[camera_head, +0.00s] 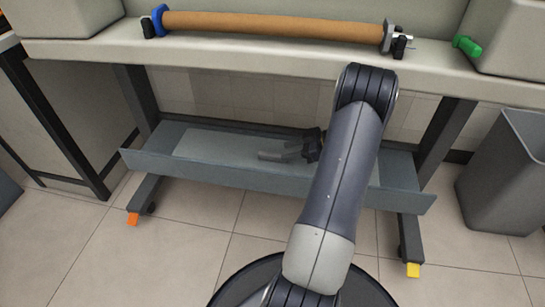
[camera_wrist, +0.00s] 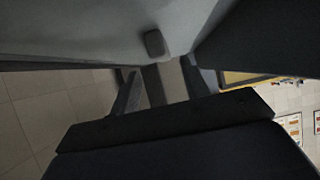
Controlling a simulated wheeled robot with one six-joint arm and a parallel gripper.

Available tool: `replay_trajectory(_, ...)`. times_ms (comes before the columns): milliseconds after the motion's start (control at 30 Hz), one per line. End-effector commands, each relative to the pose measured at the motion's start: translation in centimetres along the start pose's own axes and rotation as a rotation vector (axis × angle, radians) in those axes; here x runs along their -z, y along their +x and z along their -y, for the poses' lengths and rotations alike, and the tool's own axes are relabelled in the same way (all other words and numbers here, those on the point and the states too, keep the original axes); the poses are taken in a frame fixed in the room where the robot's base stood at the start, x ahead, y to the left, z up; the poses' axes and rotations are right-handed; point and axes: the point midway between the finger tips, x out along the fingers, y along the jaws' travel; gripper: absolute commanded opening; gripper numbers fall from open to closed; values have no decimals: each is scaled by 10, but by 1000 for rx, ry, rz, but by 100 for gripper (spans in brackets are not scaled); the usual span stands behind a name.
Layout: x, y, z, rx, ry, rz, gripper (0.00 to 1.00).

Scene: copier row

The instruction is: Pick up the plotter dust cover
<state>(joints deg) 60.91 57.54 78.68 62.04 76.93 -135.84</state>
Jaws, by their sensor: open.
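A flat, paler grey panel (camera_head: 225,146), which looks like the plotter dust cover, lies in the long blue-grey trough (camera_head: 190,170) under the plotter. My gripper (camera_head: 272,151) reaches in over the trough from the right, its fingers pointing left above the panel's right part. My forearm hides some of the trough's right side. In the wrist view my gripper (camera_wrist: 163,95) has its two fingers apart, with a grey-brown strip showing between them. A small dark rounded block (camera_wrist: 154,43) sits just beyond the fingertips against a grey surface. I cannot tell whether the fingers touch anything.
A brown paper roll (camera_head: 270,25) with a blue end lies on the plotter above, with a green knob (camera_head: 467,45) at right. Dark legs stand at both ends of the trough. A grey bin (camera_head: 505,175) is at right. The tiled floor in front is clear.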

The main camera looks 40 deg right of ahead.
Motion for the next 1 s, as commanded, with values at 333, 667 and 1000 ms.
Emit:
replay_trajectory(333, 0, 44, 4, 4, 0, 0, 44)
replay_trajectory(667, 0, 51, 3, 0, 0, 0, 41)
replay_trajectory(1000, 0, 51, 3, 0, -1, 0, 13)
